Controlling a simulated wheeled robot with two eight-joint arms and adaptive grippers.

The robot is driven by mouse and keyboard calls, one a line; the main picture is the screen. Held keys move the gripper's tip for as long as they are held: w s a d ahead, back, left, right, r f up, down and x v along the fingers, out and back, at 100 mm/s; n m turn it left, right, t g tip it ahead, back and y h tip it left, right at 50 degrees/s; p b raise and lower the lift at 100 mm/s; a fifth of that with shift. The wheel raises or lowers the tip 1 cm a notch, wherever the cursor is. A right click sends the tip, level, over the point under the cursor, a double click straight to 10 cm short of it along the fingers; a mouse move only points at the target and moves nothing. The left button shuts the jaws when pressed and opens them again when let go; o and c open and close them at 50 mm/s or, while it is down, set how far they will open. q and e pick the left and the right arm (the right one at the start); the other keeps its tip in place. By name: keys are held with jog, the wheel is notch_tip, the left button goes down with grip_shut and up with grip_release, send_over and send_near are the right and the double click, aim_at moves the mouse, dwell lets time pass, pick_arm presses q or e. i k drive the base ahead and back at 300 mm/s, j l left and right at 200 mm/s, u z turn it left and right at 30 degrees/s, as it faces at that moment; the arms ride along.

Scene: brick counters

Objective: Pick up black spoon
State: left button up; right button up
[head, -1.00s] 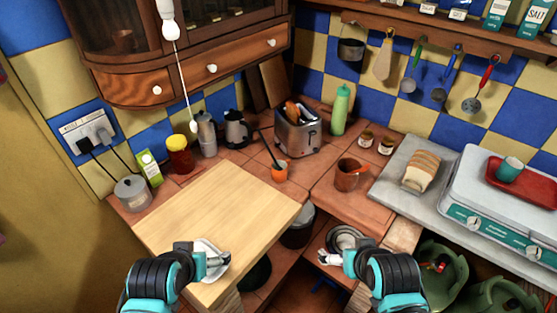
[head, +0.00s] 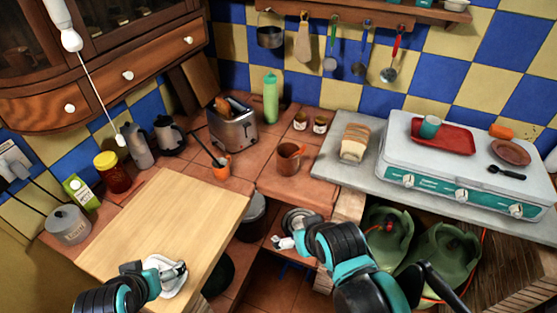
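A small black spoon (head: 507,172) lies on the right part of the white stove top (head: 462,166), in front of a brown bowl. A dark-handled utensil (head: 207,150) also stands in an orange cup on the tiled counter. My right gripper (head: 283,243) is low in front of the counter by a round metal item, well left of the spoon and apart from it. My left gripper (head: 176,271) is over a white dish at the front of the wooden board, far from the spoon. The fingers of both are too small to tell open or shut.
A red tray (head: 442,137) with a teal cup stands on the stove, left of a brown bowl (head: 511,152). An orange item (head: 501,131) lies behind the bowl. Bread (head: 355,142) is on the grey counter. The wooden board (head: 165,225) is mostly clear.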

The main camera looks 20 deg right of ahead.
aim_at(220, 166)
jog(key=u, duration=0.3)
jog(key=i+l+u, duration=0.1)
jog(key=l+u, duration=0.5)
jog(key=u, duration=0.2)
jog(key=l+u, duration=0.3)
jog(key=u, duration=0.15)
